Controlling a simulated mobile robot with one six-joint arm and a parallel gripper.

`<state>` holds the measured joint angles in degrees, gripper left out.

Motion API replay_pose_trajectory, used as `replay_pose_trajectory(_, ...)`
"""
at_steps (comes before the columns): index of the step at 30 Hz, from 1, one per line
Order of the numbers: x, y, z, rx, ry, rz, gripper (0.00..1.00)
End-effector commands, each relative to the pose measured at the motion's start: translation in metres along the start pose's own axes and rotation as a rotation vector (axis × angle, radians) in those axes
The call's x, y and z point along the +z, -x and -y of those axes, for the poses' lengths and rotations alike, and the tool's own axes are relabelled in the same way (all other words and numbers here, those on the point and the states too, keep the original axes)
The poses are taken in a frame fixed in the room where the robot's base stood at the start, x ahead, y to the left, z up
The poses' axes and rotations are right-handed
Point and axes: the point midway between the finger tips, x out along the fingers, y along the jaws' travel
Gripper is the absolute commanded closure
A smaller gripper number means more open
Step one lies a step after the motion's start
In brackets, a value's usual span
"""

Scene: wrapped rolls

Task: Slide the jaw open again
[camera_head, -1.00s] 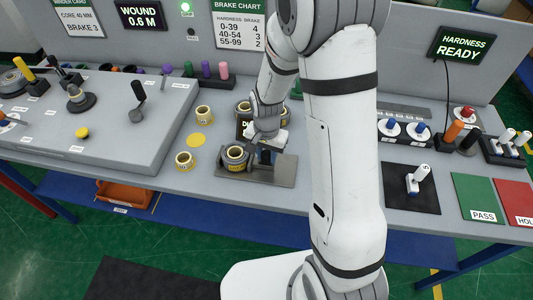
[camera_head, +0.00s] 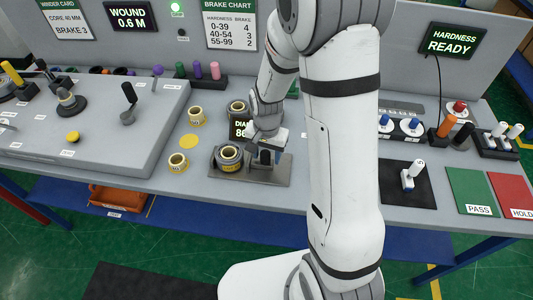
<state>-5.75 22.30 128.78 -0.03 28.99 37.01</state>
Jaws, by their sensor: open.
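The measuring fixture is a grey base plate (camera_head: 265,174) on the bench, with a wrapped roll (camera_head: 230,154) upright in a dark holder at its left. A dark upright block, likely the sliding jaw (camera_head: 266,157), stands on the plate to the right of the roll. A small blue part (camera_head: 284,160) shows at its right. My gripper (camera_head: 264,143) is over the jaw, pointing down at it. It is open, but its fingertips are small and partly hidden, so contact with the jaw cannot be told.
A display (camera_head: 240,130) behind the fixture is partly covered by my arm. Another roll (camera_head: 237,108) stands behind it. Two rolls, one at the back (camera_head: 196,117) and one in front (camera_head: 178,162), stand left of the fixture. A green PASS mat (camera_head: 470,190) and red HOLD mat (camera_head: 512,193) lie right.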

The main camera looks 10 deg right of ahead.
Motion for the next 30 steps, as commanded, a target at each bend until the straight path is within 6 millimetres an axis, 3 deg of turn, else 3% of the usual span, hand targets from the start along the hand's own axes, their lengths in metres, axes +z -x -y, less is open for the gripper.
replay_pose_trajectory(15, 0.000, 0.071, 0.001, -0.002, 0.000, -0.003, 0.50)
replay_pose_trajectory(30, 0.000, 0.075, 0.000, 0.000, 0.000, 0.000, 0.50)
